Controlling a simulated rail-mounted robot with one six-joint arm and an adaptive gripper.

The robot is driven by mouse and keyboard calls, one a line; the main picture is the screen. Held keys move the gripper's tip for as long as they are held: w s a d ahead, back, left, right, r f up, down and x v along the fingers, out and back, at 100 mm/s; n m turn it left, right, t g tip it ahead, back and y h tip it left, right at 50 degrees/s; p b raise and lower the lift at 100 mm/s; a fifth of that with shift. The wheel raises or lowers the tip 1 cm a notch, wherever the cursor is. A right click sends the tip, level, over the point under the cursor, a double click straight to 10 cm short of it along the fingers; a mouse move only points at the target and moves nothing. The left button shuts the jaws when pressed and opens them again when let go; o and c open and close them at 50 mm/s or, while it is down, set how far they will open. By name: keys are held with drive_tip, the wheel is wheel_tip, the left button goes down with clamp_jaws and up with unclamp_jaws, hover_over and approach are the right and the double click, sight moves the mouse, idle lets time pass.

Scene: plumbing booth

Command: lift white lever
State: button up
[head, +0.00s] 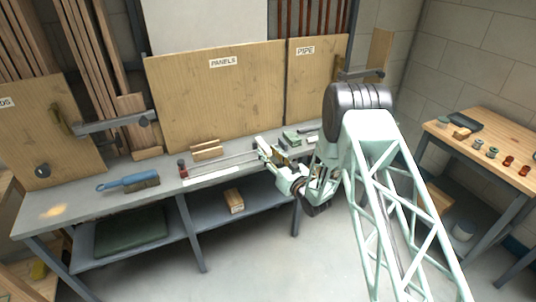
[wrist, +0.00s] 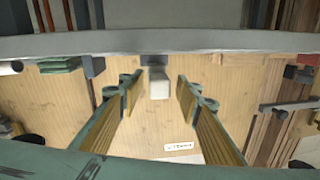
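A short white block-like lever (wrist: 158,82) shows in the wrist view, in front of a grey mount at the edge of the grey bench. My gripper (wrist: 157,92) is open, with one tan-padded green finger on each side of the lever. Gaps show between the lever and both fingers, so neither touches it. I cannot pick out the lever there; the gripper and arm crowd that spot.
The bench (head: 60,208) holds a blue-handled tool (head: 125,181), small wood blocks (head: 206,152) and a red-topped item (head: 183,168). The wooden panels board (head: 215,95) stands behind. A side table (head: 500,125) with small fittings is at the right.

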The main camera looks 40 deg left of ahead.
drive_tip(key=shift+c, duration=0.6)
clamp_jaws()
drive_tip(key=shift+s+a+r, duration=0.1)
